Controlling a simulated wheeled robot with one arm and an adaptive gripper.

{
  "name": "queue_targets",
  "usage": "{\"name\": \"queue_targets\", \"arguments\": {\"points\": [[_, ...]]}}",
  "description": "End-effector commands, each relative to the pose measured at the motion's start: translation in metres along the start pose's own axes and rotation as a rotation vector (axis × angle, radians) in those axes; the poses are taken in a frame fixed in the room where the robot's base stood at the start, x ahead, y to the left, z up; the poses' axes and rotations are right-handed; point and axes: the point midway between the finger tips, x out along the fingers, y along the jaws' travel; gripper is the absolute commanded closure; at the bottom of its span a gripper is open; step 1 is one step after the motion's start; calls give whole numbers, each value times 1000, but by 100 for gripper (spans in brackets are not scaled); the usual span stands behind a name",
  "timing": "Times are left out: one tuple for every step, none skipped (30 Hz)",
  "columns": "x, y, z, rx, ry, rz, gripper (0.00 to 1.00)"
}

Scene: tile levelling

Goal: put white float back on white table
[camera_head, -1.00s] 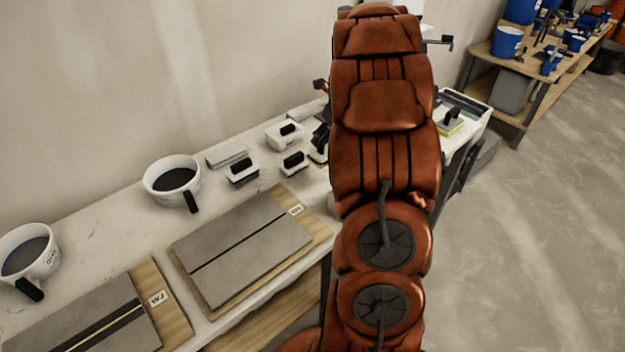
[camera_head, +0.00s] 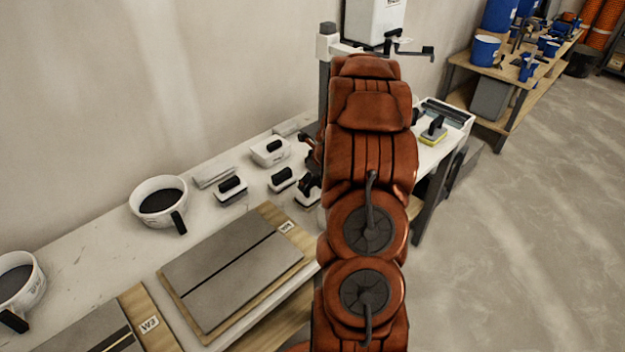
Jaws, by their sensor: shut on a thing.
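The white table (camera_head: 95,237) runs along the wall. My gripper (camera_head: 309,183) shows only in part at the left edge of my arm, low over the table. It is shut on a white float (camera_head: 307,200), which is partly hidden by the fingers and arm. I cannot tell whether this float touches the table.
Two white buckets (camera_head: 160,201) (camera_head: 20,285) and tile boards (camera_head: 235,267) (camera_head: 108,330) take up the table's left and front. A yellow-edged float (camera_head: 433,133) lies at the right end. A wooden bench (camera_head: 520,85) with blue buckets stands at the back right. Floor is clear at right.

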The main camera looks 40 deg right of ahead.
Motion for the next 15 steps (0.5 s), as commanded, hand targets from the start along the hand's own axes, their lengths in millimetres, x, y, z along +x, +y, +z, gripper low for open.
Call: {"name": "queue_targets", "arguments": {"points": [[3, 1, -1, 1, 1, 2, 72], [4, 1, -2, 0, 0, 1, 72], [5, 0, -2, -1, 0, 0, 72], [5, 0, -2, -1, 0, 0, 72], [5, 0, -2, -1, 0, -1, 72], [5, 0, -2, -1, 0, -1, 72], [5, 0, -2, -1, 0, -1, 72], [4, 0, -2, -1, 0, -1, 72], [5, 0, -2, -1, 0, -1, 72], [5, 0, -2, -1, 0, -1, 72], [6, 0, -2, -1, 0, -1, 72], [6, 0, -3, -1, 0, -1, 72], [7, 0, -3, -2, 0, -1, 26], [7, 0, -3, -2, 0, -1, 22], [7, 0, -3, -2, 0, -1, 18]]}}
